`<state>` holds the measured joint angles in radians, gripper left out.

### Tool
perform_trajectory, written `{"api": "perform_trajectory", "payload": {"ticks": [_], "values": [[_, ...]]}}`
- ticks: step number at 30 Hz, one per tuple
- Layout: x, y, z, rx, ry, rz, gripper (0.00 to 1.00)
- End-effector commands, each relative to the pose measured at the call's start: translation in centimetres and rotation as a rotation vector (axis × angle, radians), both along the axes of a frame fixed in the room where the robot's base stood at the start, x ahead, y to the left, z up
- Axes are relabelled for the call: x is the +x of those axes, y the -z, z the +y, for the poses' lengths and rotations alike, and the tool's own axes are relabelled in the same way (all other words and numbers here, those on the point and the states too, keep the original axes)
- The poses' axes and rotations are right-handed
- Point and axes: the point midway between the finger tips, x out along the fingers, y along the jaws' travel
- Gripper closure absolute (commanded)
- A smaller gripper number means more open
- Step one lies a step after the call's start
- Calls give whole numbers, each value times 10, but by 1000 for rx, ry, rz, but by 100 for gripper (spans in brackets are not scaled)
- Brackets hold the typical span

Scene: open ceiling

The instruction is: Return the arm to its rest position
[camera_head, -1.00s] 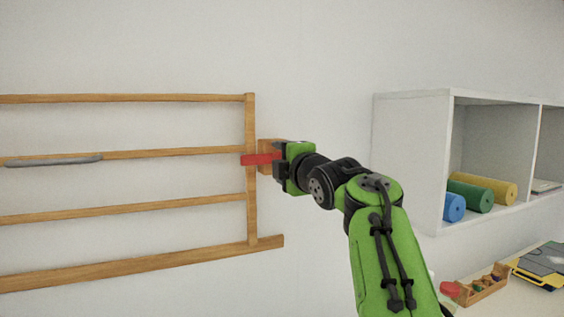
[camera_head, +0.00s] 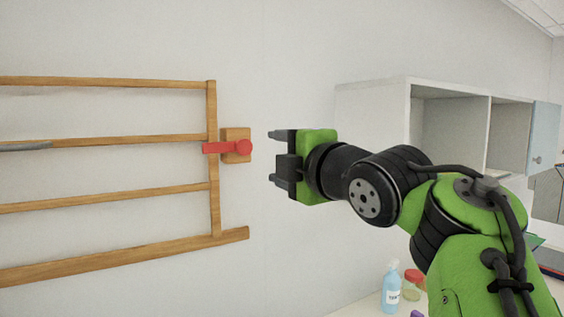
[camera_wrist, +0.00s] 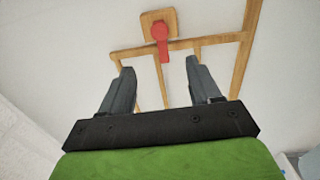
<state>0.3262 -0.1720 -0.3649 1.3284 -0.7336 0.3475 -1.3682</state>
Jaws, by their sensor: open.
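My gripper (camera_head: 272,157) is open and empty, to the right of the red latch (camera_head: 228,148) and apart from it. My green and black arm reaches in from the lower right. The red latch is mounted on a small wooden block (camera_head: 236,133) on the wall, and its bar lies across the upright of the wooden rack (camera_head: 212,190). In the wrist view, the two dark fingers (camera_wrist: 157,85) are spread apart, and the red latch (camera_wrist: 161,42) shows beyond them near the top.
A white wall shelf (camera_head: 370,115) with a pale blue door (camera_head: 542,137) stands at the right, partly behind my arm. Below are a blue-labelled spray bottle (camera_head: 391,290) and a red-lidded jar (camera_head: 412,284) on a pale counter. The wall between latch and shelf is bare.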

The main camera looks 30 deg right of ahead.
Motion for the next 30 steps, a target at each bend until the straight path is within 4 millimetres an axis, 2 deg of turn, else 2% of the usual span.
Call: {"api": "perform_trajectory", "payload": {"ticks": [13,15,17,20,21,23,24,26,30], "values": [[0,0,0,2,0,1,38],[-1,6,3,41,-2,17,38],[-4,20,9,141,-2,57,38],[-17,71,30,442,20,199,38],[-25,97,41,576,44,272,38],[-40,136,56,749,96,379,38],[-51,162,66,851,139,447,38],[-70,200,79,983,217,542,38],[-125,284,101,1223,455,726,38]]}}
